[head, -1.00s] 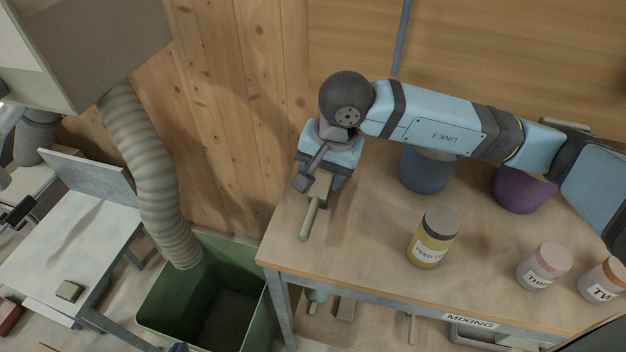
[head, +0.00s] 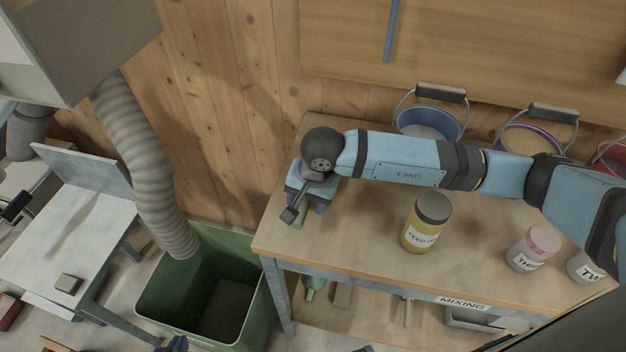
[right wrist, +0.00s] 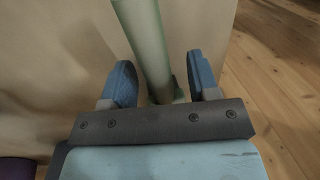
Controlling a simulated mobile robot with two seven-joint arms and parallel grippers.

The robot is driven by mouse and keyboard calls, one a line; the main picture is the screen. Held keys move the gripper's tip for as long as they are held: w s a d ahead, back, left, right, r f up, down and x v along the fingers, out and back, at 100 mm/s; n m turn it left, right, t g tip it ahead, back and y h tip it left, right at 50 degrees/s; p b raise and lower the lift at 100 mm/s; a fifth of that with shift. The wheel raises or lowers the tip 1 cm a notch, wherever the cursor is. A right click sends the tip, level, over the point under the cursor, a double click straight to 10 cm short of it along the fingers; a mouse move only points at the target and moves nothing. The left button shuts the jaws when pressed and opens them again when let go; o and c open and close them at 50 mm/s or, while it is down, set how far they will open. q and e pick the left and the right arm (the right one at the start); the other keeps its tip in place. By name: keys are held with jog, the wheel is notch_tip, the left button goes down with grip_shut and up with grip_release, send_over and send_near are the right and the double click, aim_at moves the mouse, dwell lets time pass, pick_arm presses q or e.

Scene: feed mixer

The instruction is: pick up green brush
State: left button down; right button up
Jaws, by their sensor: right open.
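The green brush lies on the wooden table near its left end. In the head view only part of its pale green handle (head: 300,217) shows below my right gripper (head: 307,204), which hides the rest. In the right wrist view the brush handle (right wrist: 146,42) runs down between the two blue fingers of my right gripper (right wrist: 163,85). The fingers are open, with a gap on each side of the handle. A small blue-grey part (head: 176,344) at the bottom edge of the head view may be my left gripper; its jaws cannot be made out.
A yellow jar (head: 425,222) and a pink-lidded jar (head: 534,248) stand right of the brush. Buckets, one blue (head: 428,122), line the back of the table. A green bin (head: 250,307) stands left of the table. A ribbed hose (head: 146,160) hangs above it.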

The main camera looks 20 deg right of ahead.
jog(key=c, duration=1)
notch_tip(320, 180, up, 20)
